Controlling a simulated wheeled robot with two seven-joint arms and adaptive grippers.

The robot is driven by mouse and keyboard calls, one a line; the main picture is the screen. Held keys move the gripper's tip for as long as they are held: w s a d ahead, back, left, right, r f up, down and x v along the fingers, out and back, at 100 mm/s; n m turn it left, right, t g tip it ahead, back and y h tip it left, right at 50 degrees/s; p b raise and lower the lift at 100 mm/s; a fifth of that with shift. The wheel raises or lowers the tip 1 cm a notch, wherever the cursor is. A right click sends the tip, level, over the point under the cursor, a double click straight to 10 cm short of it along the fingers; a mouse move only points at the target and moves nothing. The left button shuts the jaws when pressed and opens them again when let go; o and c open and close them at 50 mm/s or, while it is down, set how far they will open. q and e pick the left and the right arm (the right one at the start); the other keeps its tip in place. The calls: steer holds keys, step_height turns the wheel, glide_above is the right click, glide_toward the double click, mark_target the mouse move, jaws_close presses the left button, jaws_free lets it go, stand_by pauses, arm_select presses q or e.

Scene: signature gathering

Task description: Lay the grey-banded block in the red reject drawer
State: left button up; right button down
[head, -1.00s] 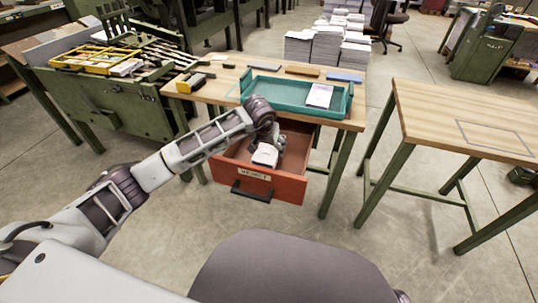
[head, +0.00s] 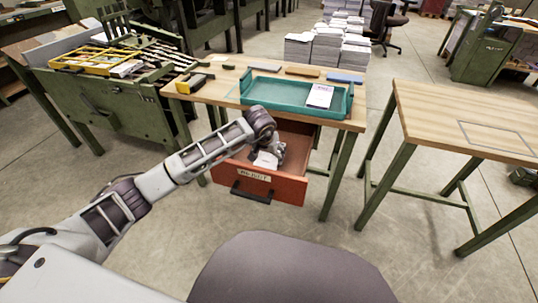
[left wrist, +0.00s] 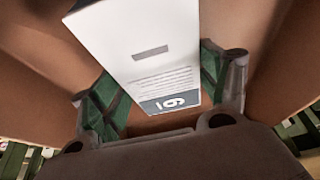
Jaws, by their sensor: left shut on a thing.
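The red reject drawer (head: 271,185) stands pulled out below the wooden table, its label facing me. My left gripper (head: 274,154) is inside the open drawer, shut on a white block (head: 265,160). In the left wrist view the block (left wrist: 140,42) shows a grey band with a number at one end, small print and a small grey bar. The green-padded fingers of my left gripper (left wrist: 158,88) press on its two sides, with brown drawer walls around. I cannot tell whether the block touches the drawer floor. My right gripper is not in view.
A teal tray (head: 272,97) on the wooden table (head: 215,92) holds another white block with a dark end (head: 320,96). Several coloured strips lie behind the tray. A second table (head: 470,110) stands to the right. A dark chair (head: 290,270) is in front.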

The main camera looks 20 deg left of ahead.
arm_select(q)
steer(key=o, duration=1.3)
steer(key=shift+f, duration=0.1)
steer(key=shift+r, duration=0.35)
steer(key=shift+p+v, duration=1.75)
steer(key=shift+v, duration=4.05)
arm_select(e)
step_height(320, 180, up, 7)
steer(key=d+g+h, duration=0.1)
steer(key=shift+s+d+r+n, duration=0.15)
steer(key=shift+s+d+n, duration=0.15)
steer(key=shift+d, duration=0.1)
arm_select(q)
steer(key=shift+s+f, duration=0.1)
steer(key=shift+s, duration=0.05)
